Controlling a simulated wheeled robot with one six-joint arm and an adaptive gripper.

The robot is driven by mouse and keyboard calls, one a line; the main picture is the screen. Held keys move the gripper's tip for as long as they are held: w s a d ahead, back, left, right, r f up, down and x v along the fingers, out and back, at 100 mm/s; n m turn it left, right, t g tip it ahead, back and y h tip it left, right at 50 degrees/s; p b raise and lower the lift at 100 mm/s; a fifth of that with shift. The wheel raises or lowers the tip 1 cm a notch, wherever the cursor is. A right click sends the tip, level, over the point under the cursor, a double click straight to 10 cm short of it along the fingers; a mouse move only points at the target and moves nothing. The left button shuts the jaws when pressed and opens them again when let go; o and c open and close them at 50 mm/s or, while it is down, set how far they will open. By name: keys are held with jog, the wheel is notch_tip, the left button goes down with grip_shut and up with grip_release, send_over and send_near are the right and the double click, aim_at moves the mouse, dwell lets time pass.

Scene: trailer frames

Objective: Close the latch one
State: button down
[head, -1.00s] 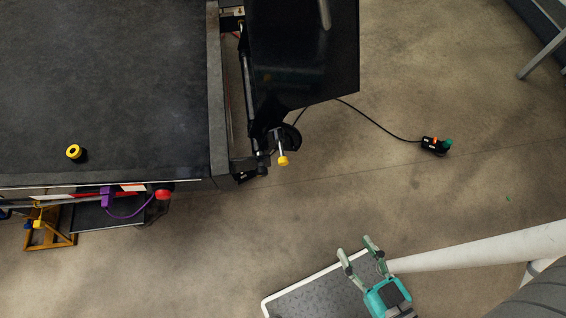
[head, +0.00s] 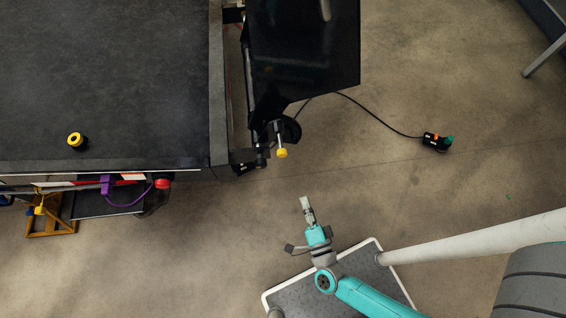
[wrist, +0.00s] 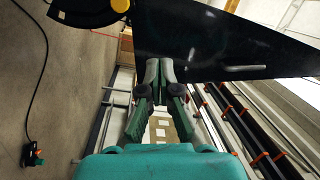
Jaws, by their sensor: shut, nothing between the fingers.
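A latch-like handle with a yellow knob (head: 281,153) sits at the lower corner of the hinged black panel (head: 303,50), by the trailer's corner. I cannot tell from these frames whether it is latched. My gripper (head: 305,199) is below and a little right of the knob in the head view, apart from it, with its fingers pointing up the picture. In the wrist view my gripper (wrist: 160,64) is shut and empty, and its fingertips overlap the black panel (wrist: 200,45). A yellow part (wrist: 120,5) shows at the top edge there, partly cut off.
The dark trailer bed (head: 110,80) fills the upper left, with a yellow-topped knob (head: 75,139) on it. A red knob (head: 163,183) and purple cable (head: 128,204) are at its near edge. A black cable runs to a plug (head: 436,142) on the floor. The floor around my gripper is open.

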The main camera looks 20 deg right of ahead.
aim_at(282, 156)
jog(key=w+a+f+m+g+h, duration=0.1)
jog(key=w+a+f+m+h, duration=0.2)
jog(key=w+f+m, duration=0.3)
jog(key=shift+n, duration=0.3)
jog(key=x, duration=0.4)
jog(key=f+x, duration=0.1)
jog(key=x, duration=0.7)
jog(key=shift+w+d+f, duration=0.15)
jog(key=shift+w+f, duration=0.2)
jog(key=shift+w, duration=0.1)
jog(key=x, duration=0.4)
jog(key=shift+w+f, duration=0.1)
jog(key=shift+w, duration=0.05)
